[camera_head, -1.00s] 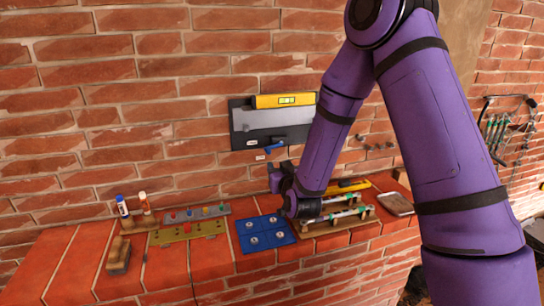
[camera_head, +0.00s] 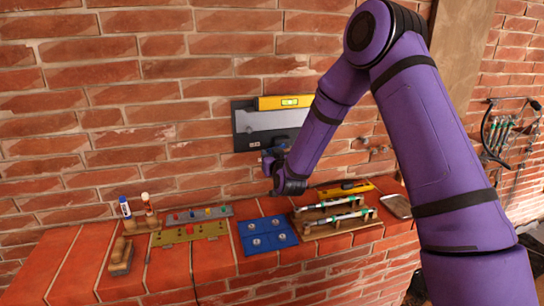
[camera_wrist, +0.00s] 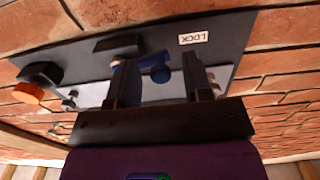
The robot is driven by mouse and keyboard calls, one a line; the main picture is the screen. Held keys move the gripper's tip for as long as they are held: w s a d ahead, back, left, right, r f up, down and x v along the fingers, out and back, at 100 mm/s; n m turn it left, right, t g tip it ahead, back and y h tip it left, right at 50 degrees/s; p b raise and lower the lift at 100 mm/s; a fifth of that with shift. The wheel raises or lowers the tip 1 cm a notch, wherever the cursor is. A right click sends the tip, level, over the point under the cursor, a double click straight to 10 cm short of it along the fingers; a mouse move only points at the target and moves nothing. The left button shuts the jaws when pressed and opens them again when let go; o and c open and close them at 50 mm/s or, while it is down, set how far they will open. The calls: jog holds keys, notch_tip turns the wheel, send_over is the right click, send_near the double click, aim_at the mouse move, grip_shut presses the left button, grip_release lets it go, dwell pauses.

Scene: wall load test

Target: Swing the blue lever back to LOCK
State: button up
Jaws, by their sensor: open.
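The blue lever (camera_wrist: 156,66) shows in the wrist view in front of the dark wall panel (camera_wrist: 240,28). It lies between the two fingers of my gripper (camera_wrist: 157,62), with a gap to the right finger; whether it touches the left one I cannot tell. The white LOCK label (camera_wrist: 193,38) is on the panel just above and right of the lever. In the head view my gripper (camera_head: 271,160) is at the lower edge of the panel (camera_head: 241,141) and mostly hides the lever. My gripper is open.
A yellow spirit level (camera_head: 290,102) tops the panel. An orange knob (camera_wrist: 27,92) shows at the wrist view's left. Below, the brick ledge carries a blue board (camera_head: 266,235), an olive plate (camera_head: 190,232) and a wooden rack (camera_head: 335,226).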

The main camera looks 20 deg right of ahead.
grip_shut()
jog(key=shift+r+m, duration=0.55)
jog(key=shift+m, duration=0.65)
grip_release()
jog(key=shift+s, duration=0.15)
jog(key=s, duration=1)
jog(key=shift+s, duration=0.3)
